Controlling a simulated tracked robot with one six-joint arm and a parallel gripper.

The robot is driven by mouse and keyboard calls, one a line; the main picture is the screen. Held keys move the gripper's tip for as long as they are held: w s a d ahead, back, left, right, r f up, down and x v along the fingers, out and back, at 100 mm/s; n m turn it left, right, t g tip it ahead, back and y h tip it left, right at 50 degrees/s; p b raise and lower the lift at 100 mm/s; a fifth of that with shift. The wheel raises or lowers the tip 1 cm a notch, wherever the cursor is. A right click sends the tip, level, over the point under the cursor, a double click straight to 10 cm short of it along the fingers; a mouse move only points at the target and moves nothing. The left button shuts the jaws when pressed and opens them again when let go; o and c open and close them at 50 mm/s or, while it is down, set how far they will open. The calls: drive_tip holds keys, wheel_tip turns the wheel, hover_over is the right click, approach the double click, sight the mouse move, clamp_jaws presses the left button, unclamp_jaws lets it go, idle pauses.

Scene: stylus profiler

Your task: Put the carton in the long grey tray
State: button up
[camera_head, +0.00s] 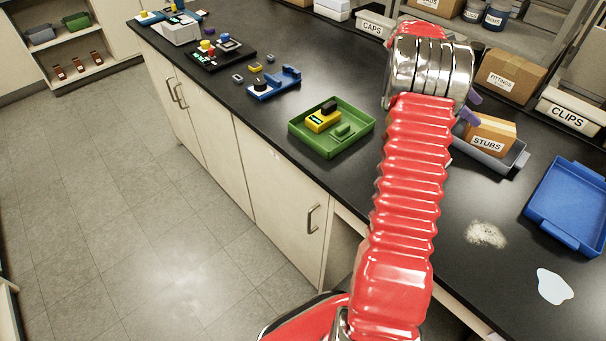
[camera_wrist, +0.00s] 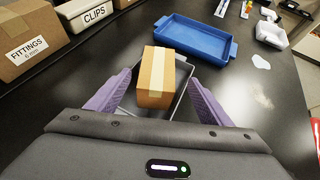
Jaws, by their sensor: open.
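The brown carton, labelled STUBS (camera_head: 490,136), sits in the long grey tray (camera_head: 512,163) on the black bench, with its top above the rim. In the wrist view the carton (camera_wrist: 152,72) stands between the purple fingers, with strips of the grey tray (camera_wrist: 181,97) beside it. My gripper (camera_wrist: 158,82) is open, one finger to each side of the carton, with a gap visible on both sides. In the head view my red arm hides most of the gripper and the tray's left part. The carton's base is hidden.
A blue tray (camera_head: 568,205) lies to the right, and a green tray (camera_head: 346,145) with yellow and green parts to the left. A powdery patch (camera_head: 486,235) and a pale puddle (camera_head: 554,287) mark the near bench. FITTINGS (camera_head: 511,75) and CLIPS (camera_head: 568,115) boxes stand behind.

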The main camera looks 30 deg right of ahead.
drive_tip(key=w+a+r+m+t+y, duration=0.1)
drive_tip(key=w+a+r+t, duration=0.25)
drive_tip(key=a, duration=1.05)
drive_tip(key=w+a+r+m+t, duration=0.25)
drive_tip(key=a+r+t, duration=0.2)
drive_tip(key=a, duration=0.95)
drive_tip(key=s+a+f+m+t+y, duration=0.1)
drive_tip(key=s+a+t+y, duration=0.1)
drive_tip(key=a, duration=0.8)
drive_tip(key=s+a+f+m+t+y, duration=0.1)
drive_tip(key=s+a, duration=0.4)
drive_tip(key=a, duration=0.5)
drive_tip(key=s+a+f+m+t+y, duration=0.1)
drive_tip(key=s+a+f+t+y, duration=0.1)
drive_tip(key=a, duration=0.9)
drive_tip(key=shift+s+t+y, duration=0.6)
drive_tip(key=shift+s+t, duration=0.05)
drive_tip(key=shift+t, duration=0.55)
drive_tip(key=shift+m, duration=0.25)
